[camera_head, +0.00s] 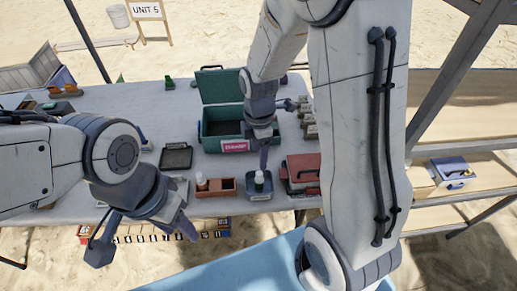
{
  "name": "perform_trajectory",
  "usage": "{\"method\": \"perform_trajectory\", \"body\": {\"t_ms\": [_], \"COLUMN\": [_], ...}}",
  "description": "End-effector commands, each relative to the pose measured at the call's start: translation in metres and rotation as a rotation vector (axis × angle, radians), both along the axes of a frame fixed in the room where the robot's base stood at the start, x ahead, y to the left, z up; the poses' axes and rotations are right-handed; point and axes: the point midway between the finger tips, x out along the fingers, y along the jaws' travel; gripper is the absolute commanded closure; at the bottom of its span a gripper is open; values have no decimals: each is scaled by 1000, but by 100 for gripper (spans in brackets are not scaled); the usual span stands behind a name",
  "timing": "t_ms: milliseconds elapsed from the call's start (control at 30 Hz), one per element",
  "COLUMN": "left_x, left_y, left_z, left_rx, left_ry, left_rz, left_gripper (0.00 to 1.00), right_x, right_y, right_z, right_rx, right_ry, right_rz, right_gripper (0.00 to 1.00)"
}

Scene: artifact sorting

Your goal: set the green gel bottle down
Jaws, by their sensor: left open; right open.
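A small bottle (259,179), pale with a greenish tint, stands upright in a blue-grey tray (259,196) at the front of the table. I take it to be the green gel bottle, but it is too small to be sure. My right gripper (277,132) is open, with one finger pointing down just above and behind the bottle. Its jaws look empty, and I cannot tell whether that finger touches the bottle. My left gripper (143,238) is open and empty, in front of the table's front edge at the lower left.
A terracotta tray (225,187) with a white bottle (201,183) is left of the blue-grey tray. A red box (302,170) is close on the right. An open green case (219,128) stands behind. A black tray (176,157) lies to the left.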

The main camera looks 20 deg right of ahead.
Motion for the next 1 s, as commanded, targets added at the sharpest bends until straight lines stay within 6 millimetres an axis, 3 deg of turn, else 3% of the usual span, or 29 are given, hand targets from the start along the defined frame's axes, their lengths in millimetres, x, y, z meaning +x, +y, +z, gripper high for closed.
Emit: {"method": "perform_trajectory", "body": {"t_ms": [167,267,433,600,800,1000], "left_x": [0,0,0,0,0,0], "left_y": [0,0,0,0,0,0], "left_z": [0,0,0,0,0,0], "left_rx": [0,0,0,0,0,0], "left_ry": [0,0,0,0,0,0], "left_rz": [0,0,0,0,0,0], "left_gripper": [50,50,50,50,50,50], "right_x": [-3,-17,-70,-132,-175,-182], "right_y": [7,29,83,114,123,125], "right_z": [16,31,67,90,100,101], "right_rx": [2,9,41,71,83,83], "right_ry": [-4,-10,-16,7,36,44], "right_rz": [-21,-105,-380,-668,-872,-918], "right_gripper": [34,34,34,34,34,34]}}
